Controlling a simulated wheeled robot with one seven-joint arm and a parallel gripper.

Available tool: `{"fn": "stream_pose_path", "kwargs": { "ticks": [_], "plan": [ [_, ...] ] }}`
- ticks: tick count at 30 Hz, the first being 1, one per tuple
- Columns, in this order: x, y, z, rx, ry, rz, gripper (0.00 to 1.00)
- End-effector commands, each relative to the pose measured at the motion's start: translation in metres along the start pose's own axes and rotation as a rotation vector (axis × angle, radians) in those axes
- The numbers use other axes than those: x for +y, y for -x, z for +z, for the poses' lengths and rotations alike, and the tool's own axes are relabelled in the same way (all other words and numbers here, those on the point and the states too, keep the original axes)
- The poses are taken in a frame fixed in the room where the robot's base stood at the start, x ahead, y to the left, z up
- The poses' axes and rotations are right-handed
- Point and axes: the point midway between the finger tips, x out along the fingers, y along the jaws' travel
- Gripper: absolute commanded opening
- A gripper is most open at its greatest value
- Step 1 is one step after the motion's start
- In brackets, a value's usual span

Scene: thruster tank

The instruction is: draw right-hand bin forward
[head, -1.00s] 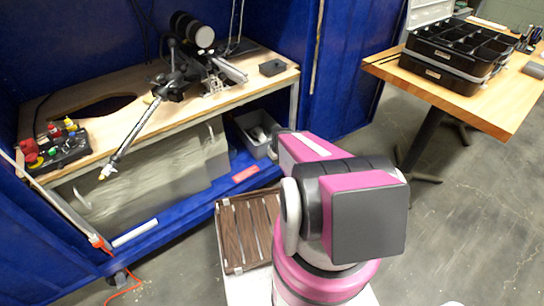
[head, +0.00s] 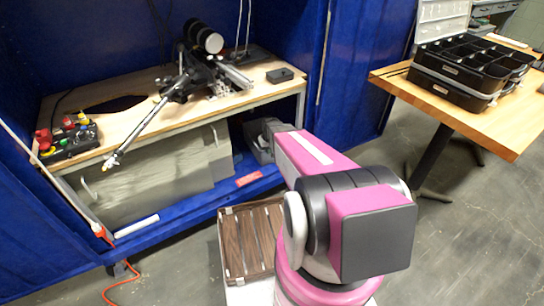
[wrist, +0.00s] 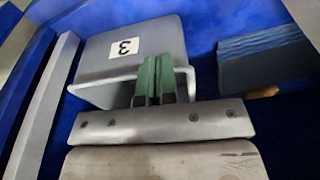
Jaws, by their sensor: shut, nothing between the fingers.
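The right-hand bin is a grey bin (head: 251,151) on the blue lower shelf under the workbench, mostly hidden behind my arm in the head view. In the wrist view the grey bin (wrist: 165,40) fills the upper left, with a white label marked 3, seen upside down, and a pale rim or handle along its near side. My gripper (wrist: 155,65) has green fingertips, shut together with nothing between them. They overlap the bin's near side and handle in the picture; I cannot tell whether they touch it. The head view hides the fingertips.
The workbench (head: 130,125) stands over the shelf, inside blue walls. A red block (head: 248,178) lies on the shelf front. A dark bluish ribbed block (wrist: 265,58) is right of the bin. A brown slatted case (head: 248,240) is beside my base. A wooden table (head: 440,95) stands at right.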

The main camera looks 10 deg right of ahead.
Motion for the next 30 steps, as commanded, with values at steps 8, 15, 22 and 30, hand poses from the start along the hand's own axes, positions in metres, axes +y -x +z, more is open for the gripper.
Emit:
{"fn": "stream_pose_path", "kwargs": {
  "ticks": [8,15,22,30],
  "plan": [
    [0.0,-0.014,-0.039,-0.003,0.0,0.0,0.0],
    [0.0,-0.024,-0.035,-0.002,0.0,0.0,0.0],
    [0.0,-0.025,-0.034,-0.006,0.001,-0.001,0.0],
    [-0.001,-0.018,0.009,-0.011,0.0,-0.002,0.0]
  ]
}}
